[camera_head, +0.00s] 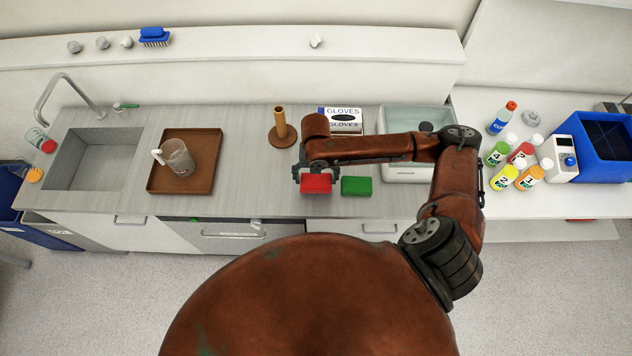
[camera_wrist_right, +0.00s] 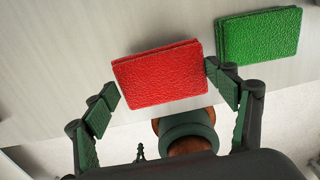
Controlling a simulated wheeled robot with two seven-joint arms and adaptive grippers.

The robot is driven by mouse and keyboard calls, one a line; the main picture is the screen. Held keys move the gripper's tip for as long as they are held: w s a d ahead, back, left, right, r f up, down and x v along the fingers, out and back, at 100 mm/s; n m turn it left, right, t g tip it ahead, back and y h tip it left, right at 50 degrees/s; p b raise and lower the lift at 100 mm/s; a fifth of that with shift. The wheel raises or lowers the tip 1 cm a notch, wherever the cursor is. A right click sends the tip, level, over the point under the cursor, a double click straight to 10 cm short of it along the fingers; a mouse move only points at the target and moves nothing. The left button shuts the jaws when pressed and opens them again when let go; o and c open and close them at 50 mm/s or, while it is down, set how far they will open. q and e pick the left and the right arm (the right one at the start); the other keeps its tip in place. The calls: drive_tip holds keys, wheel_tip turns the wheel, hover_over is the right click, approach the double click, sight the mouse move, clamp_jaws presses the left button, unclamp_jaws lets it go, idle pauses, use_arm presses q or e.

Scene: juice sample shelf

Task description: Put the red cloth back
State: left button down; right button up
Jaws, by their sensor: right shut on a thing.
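The red cloth (camera_head: 316,184) is a folded pad at the front of the grey counter. My right gripper (camera_head: 314,171) is over it and shut on it. In the right wrist view the red cloth (camera_wrist_right: 160,76) sits between the two fingers of the right gripper (camera_wrist_right: 162,84), slightly tilted in the picture. I cannot tell whether it touches the counter. A similar green cloth (camera_head: 356,186) lies just to its right, and it also shows in the wrist view (camera_wrist_right: 260,36). My left gripper is not in view.
A gloves box (camera_head: 340,128) and a wooden holder (camera_head: 281,130) stand behind the gripper. A brown tray (camera_head: 158,182) with a jug (camera_head: 179,159) is to the left. A white basin (camera_head: 405,174) and several bottles are to the right. The counter between tray and cloth is clear.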

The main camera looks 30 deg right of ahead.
sight(316, 180)
drive_tip(key=shift+f, duration=1.6)
drive_tip(key=shift+f, duration=0.15)
drive_tip(key=o, duration=1.1)
wheel_tip(316, 180, up, 12)
